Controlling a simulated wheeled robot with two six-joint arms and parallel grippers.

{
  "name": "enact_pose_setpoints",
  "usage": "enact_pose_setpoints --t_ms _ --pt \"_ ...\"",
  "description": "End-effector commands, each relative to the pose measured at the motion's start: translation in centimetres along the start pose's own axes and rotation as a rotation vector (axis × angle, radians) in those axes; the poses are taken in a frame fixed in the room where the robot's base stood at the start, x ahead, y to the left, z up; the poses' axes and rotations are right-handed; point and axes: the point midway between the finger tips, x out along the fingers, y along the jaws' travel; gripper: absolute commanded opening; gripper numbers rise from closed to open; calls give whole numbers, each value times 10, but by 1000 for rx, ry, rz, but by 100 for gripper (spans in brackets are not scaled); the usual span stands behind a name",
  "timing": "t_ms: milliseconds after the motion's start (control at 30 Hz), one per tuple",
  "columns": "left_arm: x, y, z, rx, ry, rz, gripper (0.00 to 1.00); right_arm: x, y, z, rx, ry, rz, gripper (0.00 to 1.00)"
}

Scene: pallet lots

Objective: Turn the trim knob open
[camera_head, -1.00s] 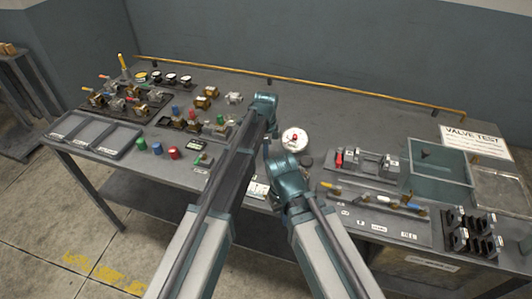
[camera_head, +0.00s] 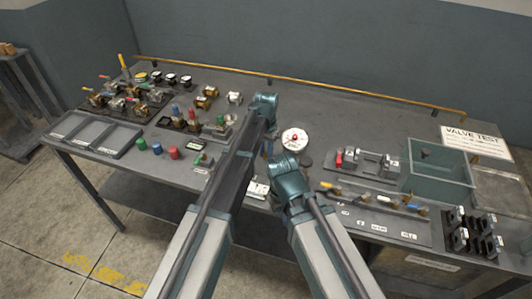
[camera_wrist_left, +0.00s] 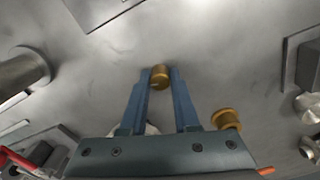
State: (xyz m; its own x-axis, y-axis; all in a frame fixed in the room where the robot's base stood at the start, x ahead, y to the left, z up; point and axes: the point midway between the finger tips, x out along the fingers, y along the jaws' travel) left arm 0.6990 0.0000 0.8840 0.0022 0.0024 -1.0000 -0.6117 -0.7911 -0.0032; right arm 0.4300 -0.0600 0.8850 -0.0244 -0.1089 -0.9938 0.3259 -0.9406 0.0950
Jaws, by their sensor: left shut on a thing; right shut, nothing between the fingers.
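A small brass knob (camera_wrist_left: 160,82) sits between the blue fingertips of my left gripper (camera_wrist_left: 160,71) in the left wrist view. The fingers are shut on its sides, and a short line shows on it. I cannot tell from a label whether it is the trim knob. In the head view my left wrist (camera_head: 264,103) is over the middle of the bench, and its arm hides the held knob. My right wrist (camera_head: 288,172) is lower and nearer, just below a white round dial (camera_head: 295,141) with a red mark. The right fingertips are hidden; that gripper is shut and empty.
A second brass knob (camera_wrist_left: 227,119) stands close to the right of my left fingers. Valve parts and empty trays (camera_head: 105,137) fill the bench's left. A clear teal bin (camera_head: 437,183) and black clips (camera_head: 470,238) are at the right. The rear middle is clear.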

Motion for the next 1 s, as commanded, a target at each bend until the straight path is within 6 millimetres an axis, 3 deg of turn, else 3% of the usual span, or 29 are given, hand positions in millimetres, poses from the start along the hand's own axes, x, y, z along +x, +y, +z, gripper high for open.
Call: enact_pose_setpoints --t_ms 1000 --pt "0 0 0 -964 -4 0 0 0 0 0 0 0 0 0"
